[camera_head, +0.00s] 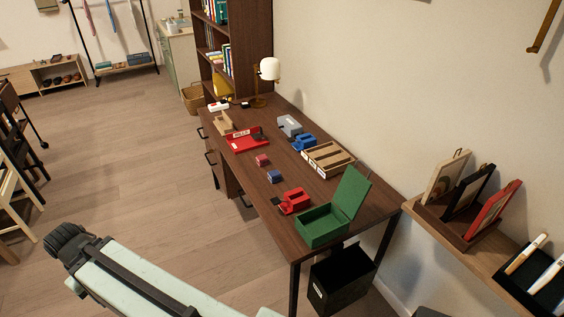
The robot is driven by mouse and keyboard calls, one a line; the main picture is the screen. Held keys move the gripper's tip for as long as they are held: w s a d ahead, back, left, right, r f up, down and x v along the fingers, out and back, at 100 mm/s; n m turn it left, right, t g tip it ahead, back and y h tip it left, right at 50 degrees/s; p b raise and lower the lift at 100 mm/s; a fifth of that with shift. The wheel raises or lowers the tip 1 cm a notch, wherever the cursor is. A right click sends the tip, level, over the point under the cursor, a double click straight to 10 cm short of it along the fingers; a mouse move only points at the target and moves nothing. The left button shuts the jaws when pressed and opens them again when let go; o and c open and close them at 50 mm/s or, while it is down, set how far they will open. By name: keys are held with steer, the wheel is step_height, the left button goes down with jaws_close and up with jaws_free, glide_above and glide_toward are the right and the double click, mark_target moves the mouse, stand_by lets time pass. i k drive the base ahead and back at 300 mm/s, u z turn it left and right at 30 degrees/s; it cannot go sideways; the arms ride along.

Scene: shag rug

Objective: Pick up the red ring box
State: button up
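A small red box (262,160), which looks like the red ring box, sits closed on the brown desk (246,178), near its front edge and around the middle of its length. A similar small blue box (274,176) stands just below and right of it, apart from it. A larger red object (295,201) with a dark part lies further toward the near end, beside an open green box. Part of my pale green arm crosses the bottom left, well away from the desk items. My gripper's fingers do not show.
The desk also holds the open green box (319,228), a wooden divided tray (329,160), a red tray (246,140), a grey object (290,126), a blue object (303,142) and a lamp (268,70). A black bin (342,283) stands below. Floor left of the desk is clear.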

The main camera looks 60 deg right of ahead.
mark_target(262, 160)
steer(key=z, duration=0.2)
steer(key=i, duration=1)
steer(key=u, duration=0.1)
